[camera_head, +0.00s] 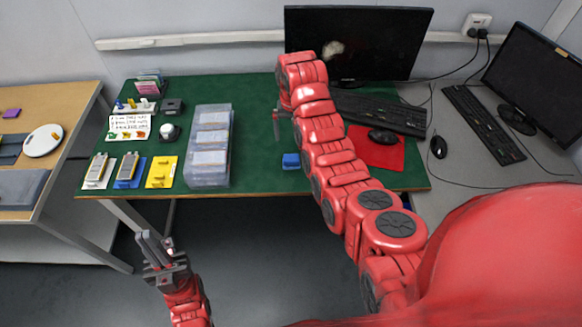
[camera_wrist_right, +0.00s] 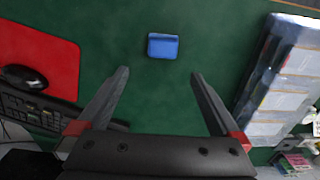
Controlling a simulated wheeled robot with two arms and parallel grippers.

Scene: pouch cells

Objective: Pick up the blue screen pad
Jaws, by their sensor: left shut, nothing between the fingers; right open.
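The blue screen pad (camera_head: 291,161) is a small blue block lying on the green table mat (camera_head: 258,130), near the table's front edge. It also shows in the right wrist view (camera_wrist_right: 163,46), beyond the fingertips and roughly midway between them. My right gripper (camera_head: 277,126) hangs over the mat, behind and slightly left of the pad in the head view. In the wrist view its fingers (camera_wrist_right: 158,75) are open, with nothing between them. My left gripper (camera_head: 150,246) is shut and empty in front of the table, over the floor.
Clear stacked trays (camera_head: 209,147) stand left of the pad. White, blue and yellow plates (camera_head: 161,172) lie further left. A red mouse mat (camera_head: 376,150) with a black mouse (camera_head: 382,137) and a keyboard (camera_head: 380,112) lie right, partly behind my right arm. The mat around the pad is clear.

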